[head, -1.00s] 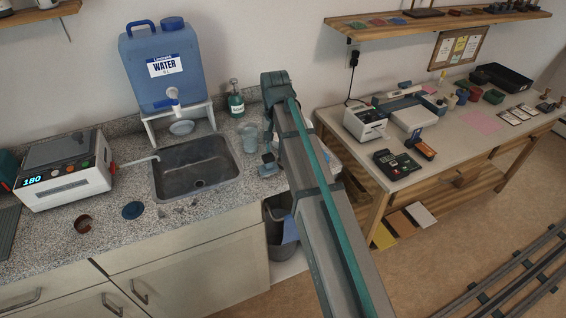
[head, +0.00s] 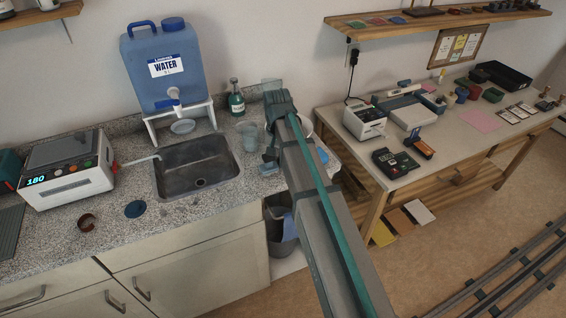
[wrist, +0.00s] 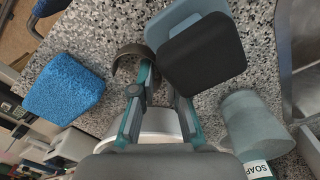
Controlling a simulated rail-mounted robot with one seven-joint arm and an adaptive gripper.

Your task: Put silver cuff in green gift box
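A curved, open, grey-brown band (wrist: 122,66), which looks like the cuff, lies on the speckled counter in the wrist view. My gripper (wrist: 162,82) is open above the counter, and its left fingertip overlaps the band in the picture. I cannot tell whether they touch. Nothing is visibly held. In the head view my gripper (head: 269,160) is over the counter's right end, and the band cannot be made out there. A small green box (head: 493,95), likely the gift box, stands on the workbench at the right.
Close to my gripper are a dark block with a blue back (wrist: 203,52), a blue sponge (wrist: 65,88), a soap bottle (wrist: 255,130) and a white bowl (wrist: 160,122). The sink (head: 197,168) is left.

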